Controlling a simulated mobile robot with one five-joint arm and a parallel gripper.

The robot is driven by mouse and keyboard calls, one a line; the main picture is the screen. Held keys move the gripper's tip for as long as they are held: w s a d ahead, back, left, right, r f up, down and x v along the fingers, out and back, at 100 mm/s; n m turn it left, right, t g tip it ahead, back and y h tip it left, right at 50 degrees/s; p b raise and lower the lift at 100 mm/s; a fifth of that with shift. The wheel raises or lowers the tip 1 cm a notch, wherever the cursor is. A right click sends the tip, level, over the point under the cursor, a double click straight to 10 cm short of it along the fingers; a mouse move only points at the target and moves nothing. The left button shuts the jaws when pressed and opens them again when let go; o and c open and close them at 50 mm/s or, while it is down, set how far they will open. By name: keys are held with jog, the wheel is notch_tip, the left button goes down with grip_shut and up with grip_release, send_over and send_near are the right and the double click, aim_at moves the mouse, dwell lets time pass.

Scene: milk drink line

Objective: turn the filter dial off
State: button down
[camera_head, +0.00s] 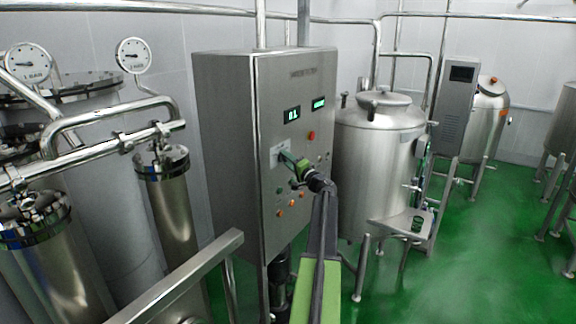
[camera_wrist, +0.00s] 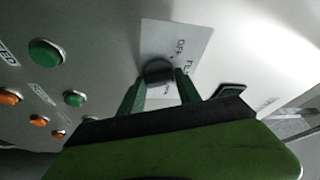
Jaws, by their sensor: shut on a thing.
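The filter dial (camera_wrist: 158,72) is a dark round knob on a white label plate (camera_wrist: 190,35) in the wrist view. The plate bears the word OFF and other lettering that is partly hidden. My gripper (camera_wrist: 160,90) is shut on the dial, with one green finger on each side of it. In the head view my gripper (camera_head: 291,160) is at the front of the grey control cabinet (camera_head: 222,150), against the label plate (camera_head: 277,152). The dial itself is hidden there by my gripper. I cannot tell which mark the dial points to.
Green buttons (camera_wrist: 46,53) and orange buttons (camera_wrist: 10,97) lie left of the dial in the wrist view. A red button (camera_head: 311,135) and lit displays (camera_head: 292,114) are above my gripper. A steel tank (camera_head: 375,170) stands right of the cabinet, and a metal rail (camera_head: 185,280) runs in front.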

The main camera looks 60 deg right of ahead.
jog(key=shift+d+n+t+y+b, duration=0.1)
jog(key=shift+n+t+y+b, duration=0.5)
jog(key=shift+n, duration=0.95)
jog(key=shift+d+n+t+y+b, duration=0.15)
jog(key=shift+n+t+b, duration=0.45)
jog(key=shift+n, duration=0.9)
jog(key=shift+a+n+t+y+b, duration=0.1)
jog(key=shift+n+t+y+b, duration=0.3)
jog(key=shift+n+b, duration=0.8)
jog(key=shift+n+y, duration=0.25)
jog(key=shift+n, duration=0.4)
jog(key=shift+p, duration=0.3)
jog(key=c, duration=0.9)
grip_release()
jog(key=shift+w+f, duration=0.1)
jog(key=shift+w, duration=0.1)
jog(key=shift+s, duration=0.1)
